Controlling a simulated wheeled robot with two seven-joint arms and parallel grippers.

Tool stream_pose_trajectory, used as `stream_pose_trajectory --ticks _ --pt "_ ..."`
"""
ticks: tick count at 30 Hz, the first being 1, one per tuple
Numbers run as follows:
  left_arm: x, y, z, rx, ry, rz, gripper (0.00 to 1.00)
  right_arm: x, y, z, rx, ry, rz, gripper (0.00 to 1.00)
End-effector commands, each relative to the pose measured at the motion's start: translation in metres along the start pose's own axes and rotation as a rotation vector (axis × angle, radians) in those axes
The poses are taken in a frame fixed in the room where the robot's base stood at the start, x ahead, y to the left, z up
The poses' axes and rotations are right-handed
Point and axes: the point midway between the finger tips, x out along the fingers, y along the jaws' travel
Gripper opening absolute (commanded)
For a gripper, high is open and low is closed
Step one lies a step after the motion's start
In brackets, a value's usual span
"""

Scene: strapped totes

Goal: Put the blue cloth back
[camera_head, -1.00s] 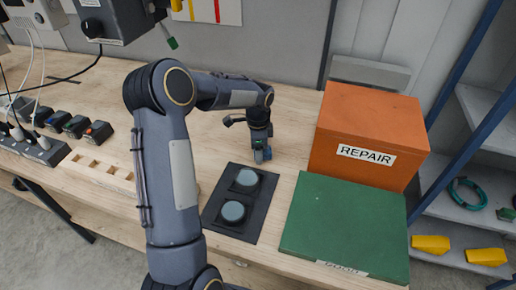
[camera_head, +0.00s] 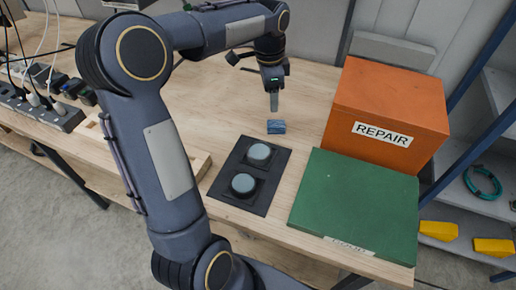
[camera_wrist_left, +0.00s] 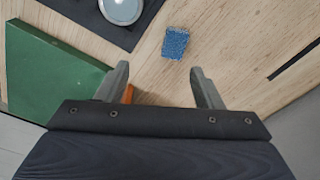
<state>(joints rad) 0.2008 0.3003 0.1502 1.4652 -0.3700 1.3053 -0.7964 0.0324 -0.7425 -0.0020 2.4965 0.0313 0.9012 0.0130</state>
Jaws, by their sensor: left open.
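The blue cloth (camera_head: 276,127) is a small folded blue piece lying on the wooden table, just beyond the black mat with two round pads. It also shows in the left wrist view (camera_wrist_left: 175,43), lying on bare wood ahead of the fingertips. My left gripper (camera_head: 273,103) is above the table, beyond the cloth in the head view and apart from it. In the left wrist view its two fingers (camera_wrist_left: 158,80) are spread with nothing between them. My right gripper is not in view.
A black mat (camera_head: 277,161) with two round grey pads lies left of a green box (camera_head: 355,200). An orange box (camera_head: 390,110) marked REPAIR stands behind the green one. Black devices and a power strip (camera_head: 60,117) sit at the left. The wood around the cloth is clear.

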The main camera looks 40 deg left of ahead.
Motion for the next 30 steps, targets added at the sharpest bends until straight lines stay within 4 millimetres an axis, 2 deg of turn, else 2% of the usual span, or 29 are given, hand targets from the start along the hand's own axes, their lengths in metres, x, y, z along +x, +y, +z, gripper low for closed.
stream_pose_trajectory --ticks 1,3,6,8,9,12,15,18,21,30 --pt "-0.015 0.022 0.010 -0.062 0.036 -0.018 0.61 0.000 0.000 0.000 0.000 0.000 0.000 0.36" --pt "-0.028 0.056 0.024 -0.177 0.098 -0.027 0.61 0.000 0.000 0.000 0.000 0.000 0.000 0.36" --pt "-0.036 0.106 0.044 -0.355 0.198 -0.024 0.61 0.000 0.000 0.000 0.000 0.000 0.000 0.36" --pt "-0.035 0.136 0.056 -0.464 0.260 -0.010 0.61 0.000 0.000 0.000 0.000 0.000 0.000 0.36" --pt "-0.032 0.155 0.063 -0.535 0.300 0.004 0.61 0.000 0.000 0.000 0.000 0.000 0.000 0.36" --pt "-0.021 0.197 0.076 -0.697 0.393 0.047 0.61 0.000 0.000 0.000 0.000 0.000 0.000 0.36" --pt "-0.008 0.227 0.084 -0.819 0.461 0.094 0.61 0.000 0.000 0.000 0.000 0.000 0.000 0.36" --pt "0.002 0.245 0.087 -0.898 0.504 0.129 0.61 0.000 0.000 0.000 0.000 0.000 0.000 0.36" --pt "0.007 0.253 0.088 -0.935 0.523 0.147 0.61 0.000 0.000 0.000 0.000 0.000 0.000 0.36" --pt "0.008 0.254 0.088 -0.941 0.523 0.151 0.61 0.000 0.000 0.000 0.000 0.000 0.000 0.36"
